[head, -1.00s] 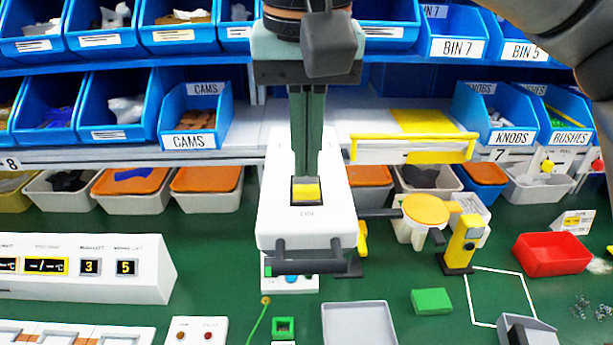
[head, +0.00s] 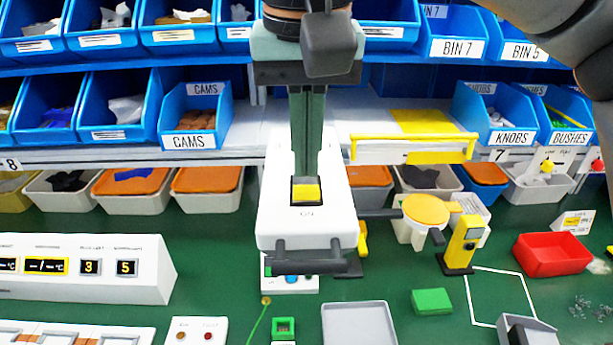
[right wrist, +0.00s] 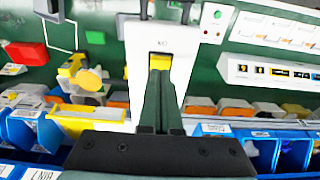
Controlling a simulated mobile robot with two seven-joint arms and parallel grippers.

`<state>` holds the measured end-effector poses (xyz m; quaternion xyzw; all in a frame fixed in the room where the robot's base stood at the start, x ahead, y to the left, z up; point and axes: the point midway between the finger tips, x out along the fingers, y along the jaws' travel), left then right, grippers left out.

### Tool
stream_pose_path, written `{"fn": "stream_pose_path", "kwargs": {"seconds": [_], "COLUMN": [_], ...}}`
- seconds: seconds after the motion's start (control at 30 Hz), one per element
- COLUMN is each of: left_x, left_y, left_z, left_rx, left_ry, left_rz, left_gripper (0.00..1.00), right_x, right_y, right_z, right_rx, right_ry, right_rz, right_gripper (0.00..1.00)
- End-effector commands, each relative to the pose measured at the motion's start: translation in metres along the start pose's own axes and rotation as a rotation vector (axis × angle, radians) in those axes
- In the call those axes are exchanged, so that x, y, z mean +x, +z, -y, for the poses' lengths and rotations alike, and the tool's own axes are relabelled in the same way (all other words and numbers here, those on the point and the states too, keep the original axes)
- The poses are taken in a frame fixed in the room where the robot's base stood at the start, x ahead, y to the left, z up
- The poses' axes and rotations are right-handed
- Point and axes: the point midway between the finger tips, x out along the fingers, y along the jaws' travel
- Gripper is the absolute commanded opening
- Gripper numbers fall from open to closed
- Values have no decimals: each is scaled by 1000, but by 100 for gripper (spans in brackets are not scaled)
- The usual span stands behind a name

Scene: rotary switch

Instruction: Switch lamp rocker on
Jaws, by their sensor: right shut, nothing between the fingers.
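The lamp rocker (head: 306,192) is a yellow switch in a dark frame on a white housing (head: 306,226) with a marking below it. My right gripper (head: 305,176) comes down from above, its green fingers shut with nothing between them. The fingertips are at the far edge of the rocker and look in contact or very close; I cannot tell which. In the right wrist view the shut fingers (right wrist: 159,72) cover part of the rocker (right wrist: 159,60), whose yellow face shows just beyond the tips. My left gripper is not in view.
Blue bins (head: 195,117) on shelves stand behind. A yellow-edged tray (head: 412,148) and a yellow upright device (head: 465,244) are to the right. A white panel with displays (head: 80,267) is at the left. A grey tray (head: 358,323) and green block (head: 431,301) lie in front.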

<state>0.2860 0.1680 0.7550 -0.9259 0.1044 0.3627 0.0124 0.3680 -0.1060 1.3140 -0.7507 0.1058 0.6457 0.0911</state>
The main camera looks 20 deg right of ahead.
Motion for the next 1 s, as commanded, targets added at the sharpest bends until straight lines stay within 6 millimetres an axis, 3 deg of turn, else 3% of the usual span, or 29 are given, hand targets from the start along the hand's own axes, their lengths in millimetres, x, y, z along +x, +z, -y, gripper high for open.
{"fn": "stream_pose_path", "kwargs": {"seconds": [1.0], "left_x": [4], "left_y": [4], "left_z": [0], "left_rx": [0], "left_ry": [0], "left_rz": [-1], "left_gripper": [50], "right_x": [9], "right_y": [1], "right_z": [0], "right_rx": [0], "right_ry": [0], "right_rz": [0], "right_gripper": [0]}}
